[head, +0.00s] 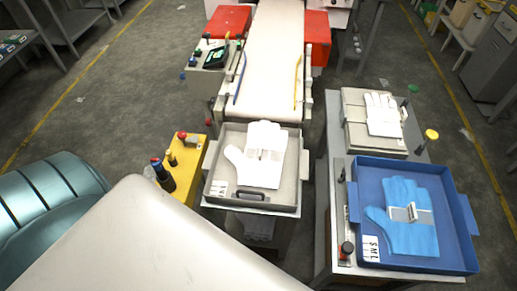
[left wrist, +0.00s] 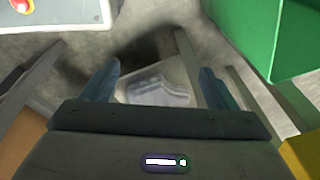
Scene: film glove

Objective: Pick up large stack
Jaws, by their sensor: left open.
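A banded white glove stack (head: 268,140) lies in a grey tray (head: 213,187) at the end of the conveyor in the head view. A banded blue glove stack (head: 405,235) lies in a blue tray (head: 465,215) at the right. White gloves (head: 383,112) also lie on a grey box behind it. I cannot tell which stack is the large one. My left gripper (left wrist: 160,70) shows in the left wrist view, open, with nothing between its fingers. Beyond the fingers is a pale tray (left wrist: 180,72) with a whitish stack (left wrist: 157,92) low in it. My right gripper is not in view.
The conveyor (head: 270,60) runs back from the grey tray, with red boxes beside it. A yellow box (head: 185,170) with dark bottles stands left of the tray. In the left wrist view a green bin (left wrist: 270,35) is at upper right and a red button (left wrist: 22,5) at upper left.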

